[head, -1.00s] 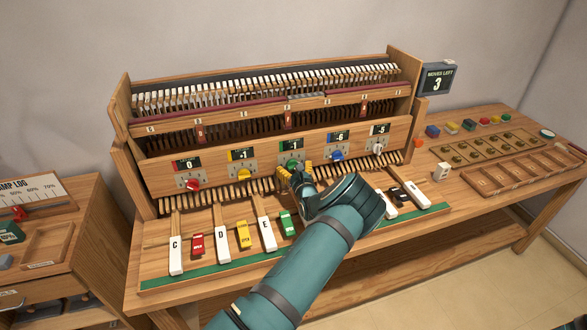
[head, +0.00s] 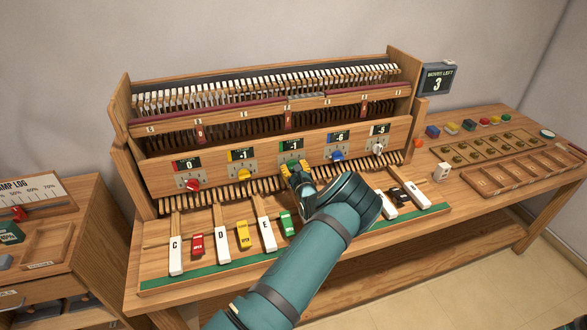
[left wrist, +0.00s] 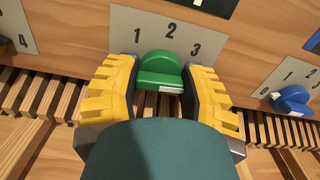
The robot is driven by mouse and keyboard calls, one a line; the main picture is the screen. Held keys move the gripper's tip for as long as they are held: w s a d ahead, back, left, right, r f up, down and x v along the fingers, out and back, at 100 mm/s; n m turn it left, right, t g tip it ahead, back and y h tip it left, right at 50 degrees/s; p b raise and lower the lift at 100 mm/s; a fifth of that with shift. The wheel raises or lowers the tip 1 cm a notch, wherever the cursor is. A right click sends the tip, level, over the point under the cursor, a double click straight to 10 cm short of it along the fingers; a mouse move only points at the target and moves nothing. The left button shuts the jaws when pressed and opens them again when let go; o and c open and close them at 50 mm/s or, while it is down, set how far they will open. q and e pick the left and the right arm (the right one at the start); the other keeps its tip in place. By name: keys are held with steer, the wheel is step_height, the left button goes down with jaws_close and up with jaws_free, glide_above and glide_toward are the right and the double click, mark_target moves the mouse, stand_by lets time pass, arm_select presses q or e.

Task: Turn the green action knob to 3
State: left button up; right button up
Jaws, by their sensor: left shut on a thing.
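The green action knob (left wrist: 158,68) sits at the front panel below a dial plate (left wrist: 182,30) on which 1, 2 and 3 show. A white mark shows at the knob's lower right edge in the left wrist view. My left gripper (left wrist: 161,75) is shut on the knob, with one yellow finger on each side of it. In the head view my left gripper (head: 297,173) is at the middle dial and mostly hides the knob. The green display (head: 291,145) above it seems to read -1.
A red knob (head: 193,185), a yellow knob (head: 244,175), a blue knob (head: 337,155) and a white knob (head: 378,149) flank the middle dial. Piano keys (head: 221,241) lie below.

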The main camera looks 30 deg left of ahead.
arm_select(q)
steer(key=n+b, duration=0.1)
steer(key=n, duration=0.2)
steer(key=shift+n, duration=0.4)
steer(key=n+b, duration=0.1)
steer(key=n, duration=0.2)
steer(key=shift+f+b, duration=0.1)
steer(key=shift+b, duration=0.25)
steer(key=shift+n, duration=0.4)
steer(key=o, duration=1.2)
steer(key=shift+d, duration=0.1)
